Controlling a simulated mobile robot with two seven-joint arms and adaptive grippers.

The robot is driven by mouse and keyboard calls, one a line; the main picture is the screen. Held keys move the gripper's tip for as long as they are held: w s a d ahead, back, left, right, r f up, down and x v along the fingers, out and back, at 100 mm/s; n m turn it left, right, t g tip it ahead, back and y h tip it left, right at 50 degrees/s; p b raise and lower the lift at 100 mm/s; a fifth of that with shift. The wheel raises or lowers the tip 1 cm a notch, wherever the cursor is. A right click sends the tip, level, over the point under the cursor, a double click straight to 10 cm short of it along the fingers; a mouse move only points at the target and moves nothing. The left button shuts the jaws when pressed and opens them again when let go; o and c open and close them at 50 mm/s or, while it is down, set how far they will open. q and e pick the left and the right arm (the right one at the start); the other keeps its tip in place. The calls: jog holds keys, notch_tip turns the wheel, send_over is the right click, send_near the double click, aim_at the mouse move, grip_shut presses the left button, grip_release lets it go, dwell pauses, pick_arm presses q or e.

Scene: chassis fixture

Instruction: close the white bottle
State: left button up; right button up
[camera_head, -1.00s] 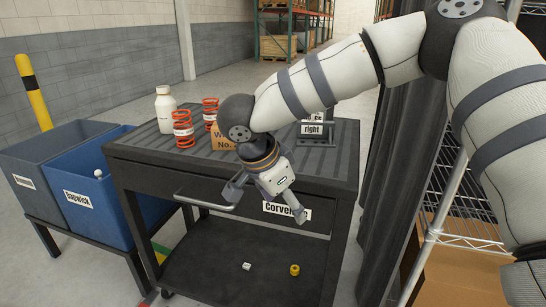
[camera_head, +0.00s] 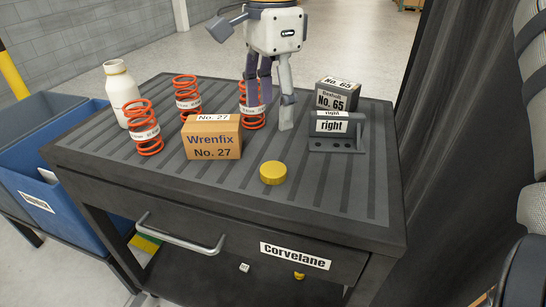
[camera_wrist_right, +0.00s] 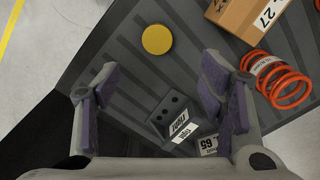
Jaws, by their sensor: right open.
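The white bottle (camera_head: 121,94) stands upright at the back left of the cart top (camera_head: 330,205). Its neck and top look cream; I cannot see into its mouth. A round yellow cap (camera_head: 273,173) lies flat near the cart's front edge, apart from the bottle. It also shows in the right wrist view (camera_wrist_right: 157,39), beyond my fingertips. My right gripper (camera_head: 274,101) is open and empty above the cart top, behind the cap and well right of the bottle. Its spread fingers show in the wrist view (camera_wrist_right: 155,82). My left gripper is not in view.
Several orange springs (camera_head: 146,136) and a cardboard Wrenfix box (camera_head: 211,145) stand between bottle and cap. A grey "right" bracket (camera_head: 336,131) and a No. 65 box (camera_head: 338,94) are at the right. A small yellow item (camera_head: 299,275) lies below.

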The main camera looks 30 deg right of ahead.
send_over(273, 169)
notch_tip(273, 169, down, 7)
jog(key=shift+a+r, duration=0.1)
dwell(0.4)
notch_tip(273, 169, down, 5)
jog(key=shift+f, duration=0.15)
dwell(0.4)
jog(key=c, duration=0.8)
